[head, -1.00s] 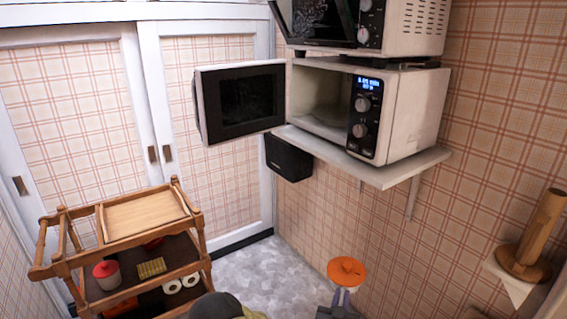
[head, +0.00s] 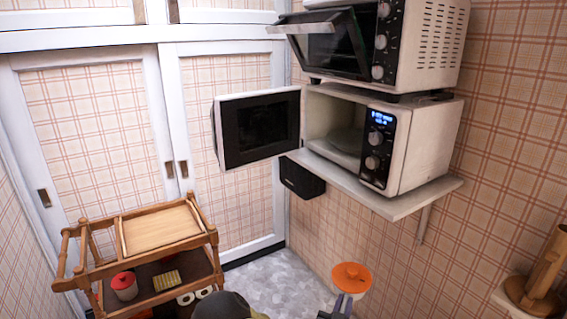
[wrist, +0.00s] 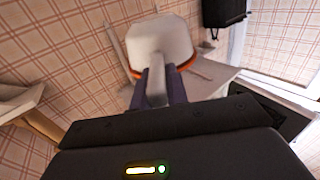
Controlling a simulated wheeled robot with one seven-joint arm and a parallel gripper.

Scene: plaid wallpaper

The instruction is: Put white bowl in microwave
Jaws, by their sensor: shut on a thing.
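The white bowl (head: 335,290), with an orange top, is held low in front of the wall in the head view. It also shows in the wrist view (wrist: 160,38), white with an orange edge. The microwave (head: 428,148) stands on a wall shelf, above and to the right of the bowl. Its door (head: 230,140) is swung open to the left, and a round plate shows inside. The bowl is apart from the microwave.
A toaster oven (head: 428,45) with a tilted-open door sits above the microwave. The shelf (head: 405,208) juts from the wall; a black box (head: 302,178) hangs below. A wooden cart (head: 160,228) stands at left. A wooden holder (head: 540,275) is at lower right.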

